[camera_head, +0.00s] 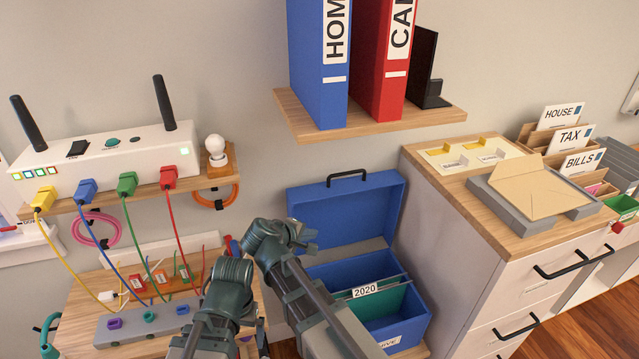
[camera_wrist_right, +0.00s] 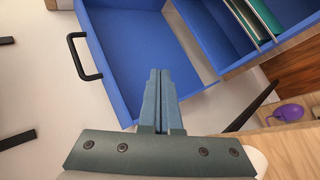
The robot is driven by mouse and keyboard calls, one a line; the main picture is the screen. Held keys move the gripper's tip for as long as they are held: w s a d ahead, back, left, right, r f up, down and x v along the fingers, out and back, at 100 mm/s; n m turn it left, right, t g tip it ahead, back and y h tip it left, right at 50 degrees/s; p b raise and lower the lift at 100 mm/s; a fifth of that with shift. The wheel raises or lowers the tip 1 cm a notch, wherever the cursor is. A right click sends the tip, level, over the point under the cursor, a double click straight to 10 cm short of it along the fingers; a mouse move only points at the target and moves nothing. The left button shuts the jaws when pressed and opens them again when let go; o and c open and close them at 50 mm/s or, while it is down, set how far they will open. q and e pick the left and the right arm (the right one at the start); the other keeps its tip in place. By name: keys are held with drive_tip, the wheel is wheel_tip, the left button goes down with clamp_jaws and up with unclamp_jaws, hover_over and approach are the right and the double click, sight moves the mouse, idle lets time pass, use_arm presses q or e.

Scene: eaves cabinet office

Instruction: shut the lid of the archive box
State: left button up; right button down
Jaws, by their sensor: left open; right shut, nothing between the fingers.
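The blue archive box (camera_head: 405,334) stands low against the wall, with its lid (camera_head: 345,207) raised and leaning back. A black handle (camera_head: 346,177) sits on the lid's upper edge. The lid also shows in the right wrist view (camera_wrist_right: 125,45). My right gripper (camera_head: 308,238) is at the lid's lower left; its fingers are shut and empty and overlap the lid in the right wrist view (camera_wrist_right: 160,85). I cannot tell whether they touch it. My left gripper (camera_head: 229,268) is left of the box, open, its fingers hardly visible and apart from the lid.
Inside the box are a file marked 2020 (camera_head: 366,290) and a green folder. A wooden shelf with binders (camera_head: 375,122) hangs above the lid. A drawer cabinet (camera_head: 500,220) stands close on the right. A bench with cables and plugs (camera_head: 72,318) is on the left.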

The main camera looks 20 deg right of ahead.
sight(320, 189)
drive_tip(key=w+r+n+t+h, duration=0.3)
drive_tip(key=w+r+n+t, duration=0.15)
drive_tip(key=w+r, duration=0.35)
drive_tip(key=b+x, duration=0.1)
drive_tip(key=x, duration=0.2)
drive_tip(key=b+x, duration=0.1)
drive_tip(key=x, duration=0.3)
drive_tip(key=b+x, duration=0.1)
drive_tip(key=x, duration=0.3)
drive_tip(key=shift+w+f, duration=0.3)
